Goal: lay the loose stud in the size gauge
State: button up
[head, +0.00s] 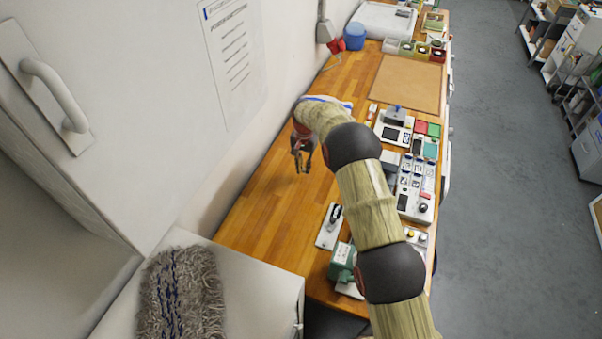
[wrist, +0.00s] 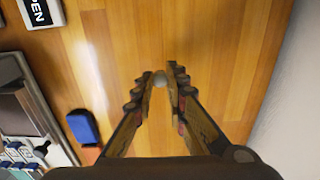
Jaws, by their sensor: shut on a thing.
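My gripper (head: 302,160) hangs above the wooden bench, left of the row of devices in the head view. In the wrist view its two fingers (wrist: 160,83) are closed in on a small grey rounded piece between their tips, which looks like the stud (wrist: 160,79). The fingers hide most of the stud's sides, and in the head view it is too small to make out. I cannot tell for certain which of the devices on the bench is the size gauge.
The wooden bench (head: 262,205) is bare below my gripper. White and grey devices (head: 410,180) line its right side. A small black-and-white device (head: 329,226) stands nearer. A blue block (wrist: 84,127) and a lettered block (wrist: 42,11) lie left in the wrist view. A wall borders the left.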

aim_at(301, 178)
jog(key=shift+w+a+f, duration=0.25)
jog(key=shift+a+f, duration=0.4)
jog(key=shift+f, duration=1.55)
jog(key=shift+f, duration=0.1)
jog(key=shift+f, duration=0.15)
jog(key=o, duration=0.6)
jog(key=shift+o, duration=0.7)
jog(key=shift+r, duration=0.2)
